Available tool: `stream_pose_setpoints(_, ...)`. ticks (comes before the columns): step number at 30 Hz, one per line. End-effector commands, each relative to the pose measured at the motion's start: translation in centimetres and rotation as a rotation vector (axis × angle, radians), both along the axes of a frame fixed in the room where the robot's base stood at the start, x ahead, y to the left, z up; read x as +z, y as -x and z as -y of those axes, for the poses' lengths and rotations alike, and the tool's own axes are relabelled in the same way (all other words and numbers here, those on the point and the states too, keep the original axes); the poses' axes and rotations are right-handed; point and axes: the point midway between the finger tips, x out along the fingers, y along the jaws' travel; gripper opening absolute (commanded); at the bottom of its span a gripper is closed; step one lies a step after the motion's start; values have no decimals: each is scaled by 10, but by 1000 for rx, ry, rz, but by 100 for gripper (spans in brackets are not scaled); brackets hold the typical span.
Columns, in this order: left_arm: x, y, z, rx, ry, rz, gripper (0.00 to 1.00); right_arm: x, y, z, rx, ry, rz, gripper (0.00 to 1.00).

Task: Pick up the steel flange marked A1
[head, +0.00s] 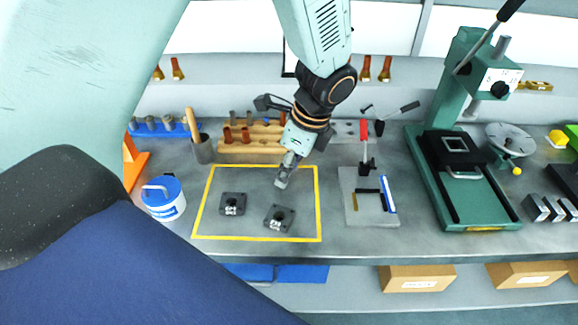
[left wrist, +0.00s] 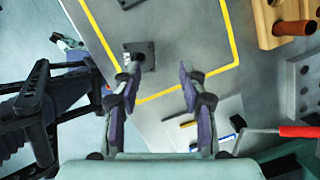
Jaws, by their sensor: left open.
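Two dark square steel flanges with round bores lie flat inside the yellow outline: a left flange (head: 233,203) and a right flange (head: 279,218). Each has a small pale label, too small to read, so I cannot tell which is A1. My left gripper (head: 282,183) is open and empty above the outlined area, behind the right flange. In the left wrist view the open left gripper (left wrist: 159,76) has one finger partly covering the right flange (left wrist: 147,55). The left flange (left wrist: 128,3) is cut by the top edge. My right gripper is not in view.
A wooden rack (head: 240,148) stands behind the yellow outline (head: 320,210). A grey pad (head: 372,212) with tools and a green press (head: 465,205) are on the right.

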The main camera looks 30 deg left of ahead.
Motion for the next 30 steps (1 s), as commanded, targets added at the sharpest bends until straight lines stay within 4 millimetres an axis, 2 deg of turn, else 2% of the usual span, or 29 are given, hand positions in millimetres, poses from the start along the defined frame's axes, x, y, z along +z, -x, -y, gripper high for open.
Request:
stream_pose_setpoints(2,0,0,0,0,0,0,52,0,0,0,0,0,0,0)
stream_pose_setpoints(12,0,0,0,0,0,0,80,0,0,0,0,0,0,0)
stream_pose_setpoints(23,3,-1,1,1,-1,1,80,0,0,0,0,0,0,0)
stream_pose_setpoints(26,13,-2,3,1,-2,5,80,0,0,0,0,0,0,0)
stream_pose_setpoints(30,40,-4,10,0,-3,7,80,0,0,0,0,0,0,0)
